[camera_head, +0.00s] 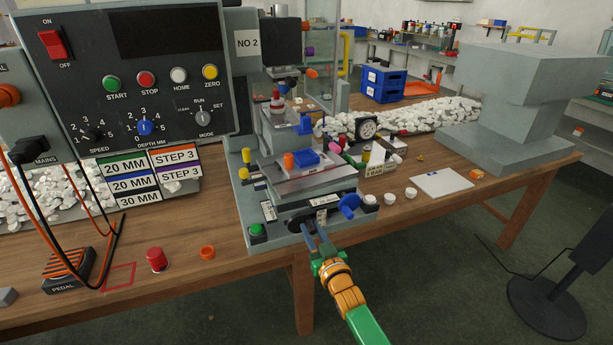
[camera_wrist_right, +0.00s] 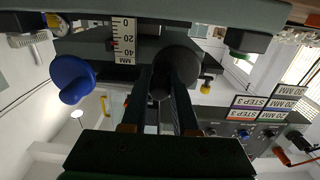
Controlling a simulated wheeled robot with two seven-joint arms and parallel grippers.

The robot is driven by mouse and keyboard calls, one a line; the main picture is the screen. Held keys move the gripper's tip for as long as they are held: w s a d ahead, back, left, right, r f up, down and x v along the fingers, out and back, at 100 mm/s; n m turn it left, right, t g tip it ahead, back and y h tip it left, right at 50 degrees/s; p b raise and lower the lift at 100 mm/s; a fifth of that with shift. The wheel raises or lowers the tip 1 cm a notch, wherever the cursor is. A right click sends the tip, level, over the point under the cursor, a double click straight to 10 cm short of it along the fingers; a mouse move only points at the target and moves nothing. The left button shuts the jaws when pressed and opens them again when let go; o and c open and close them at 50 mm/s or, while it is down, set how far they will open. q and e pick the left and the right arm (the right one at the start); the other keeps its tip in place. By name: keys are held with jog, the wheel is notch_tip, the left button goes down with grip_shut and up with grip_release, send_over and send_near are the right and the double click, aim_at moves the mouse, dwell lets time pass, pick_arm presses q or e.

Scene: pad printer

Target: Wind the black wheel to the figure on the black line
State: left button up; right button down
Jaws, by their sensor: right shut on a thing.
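The black wheel (camera_wrist_right: 180,62) sits under the front of the printer, and my right gripper (camera_wrist_right: 164,92) has its two fingers on it in the wrist view. The 30 MM card (camera_head: 138,198) hangs lowest below the control panel and has a dark line. My left gripper is not in view.
A blue knob (camera_head: 349,206) is close to the right of my gripper, and a green button (camera_head: 257,231) is to its left. The control panel (camera_head: 125,75) stands at the left. A red button (camera_head: 157,259) and an orange ring (camera_head: 207,252) lie on the bench.

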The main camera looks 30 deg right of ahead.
aim_at(291, 226)
jog(key=shift+w+a+r, duration=0.1)
jog(key=shift+a+r, duration=0.1)
jog(key=shift+r, duration=0.4)
jog(key=shift+a+f, duration=0.1)
jog(key=shift+a, duration=0.05)
jog(key=shift+a, duration=0.2)
jog(key=shift+w+a+p, duration=0.1)
jog(key=shift+a+p, duration=0.35)
jog(key=shift+a, duration=0.05)
jog(key=shift+w+a, duration=0.15)
jog(key=shift+a, duration=0.35)
jog(key=shift+a+f+b, duration=0.3)
jog(key=shift+f+b, duration=0.05)
jog(key=shift+b, duration=0.1)
jog(key=shift+w+a+f, duration=0.15)
jog(key=shift+a+f, duration=0.05)
jog(key=shift+a, duration=0.1)
jog(key=c, duration=0.7)
grip_release()
jog(key=shift+w+r, duration=0.1)
